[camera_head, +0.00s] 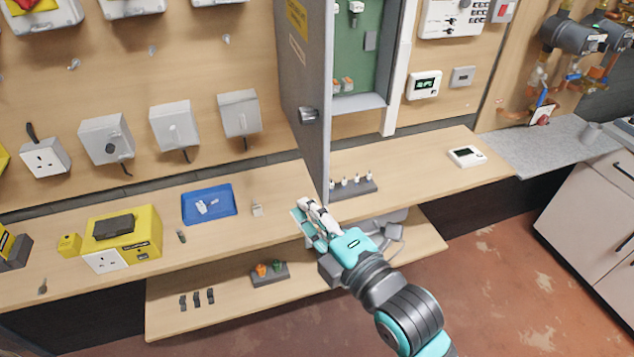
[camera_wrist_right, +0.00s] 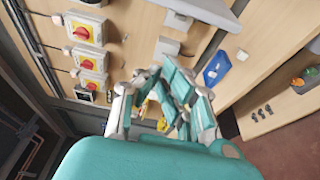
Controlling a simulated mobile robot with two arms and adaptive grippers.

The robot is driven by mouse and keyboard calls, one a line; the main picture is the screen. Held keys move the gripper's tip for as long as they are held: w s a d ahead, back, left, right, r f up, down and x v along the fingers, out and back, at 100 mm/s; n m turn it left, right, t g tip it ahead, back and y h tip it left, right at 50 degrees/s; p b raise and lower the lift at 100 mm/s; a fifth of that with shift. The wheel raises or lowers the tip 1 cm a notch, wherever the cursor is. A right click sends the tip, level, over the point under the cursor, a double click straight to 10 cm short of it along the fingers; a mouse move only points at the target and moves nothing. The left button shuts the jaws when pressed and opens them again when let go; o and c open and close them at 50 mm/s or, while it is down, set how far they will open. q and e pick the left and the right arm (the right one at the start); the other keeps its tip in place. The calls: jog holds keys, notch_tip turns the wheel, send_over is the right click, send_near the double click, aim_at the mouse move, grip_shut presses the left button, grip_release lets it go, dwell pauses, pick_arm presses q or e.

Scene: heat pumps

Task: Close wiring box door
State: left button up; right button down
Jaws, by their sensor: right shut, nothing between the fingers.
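The wiring box door (camera_head: 305,85) is a grey panel that stands open, jutting out from the wall at the left side of the box. The wiring box (camera_head: 368,60) has a green interior with a few fittings inside. My right gripper (camera_head: 306,206) is shut and empty, just below and left of the door's lower edge, over the bench edge. Contact with the door cannot be told. In the right wrist view the gripper's fingers (camera_wrist_right: 160,92) are together, with no door clearly visible. My left gripper is not in view.
The wooden bench (camera_head: 440,165) runs along the wall, with a lower shelf (camera_head: 210,310) under it. A blue tray (camera_head: 209,204) and a yellow power box (camera_head: 122,238) stand left of the gripper. A small rack (camera_head: 352,189) stands right of the door's bottom.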

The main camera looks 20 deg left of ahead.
jog(key=w+p, duration=0.1)
jog(key=w, duration=0.1)
jog(key=w+p, duration=0.2)
jog(key=w, duration=0.1)
jog(key=shift+a+r, duration=0.1)
jog(key=shift+a, duration=0.1)
jog(key=shift+a, duration=0.1)
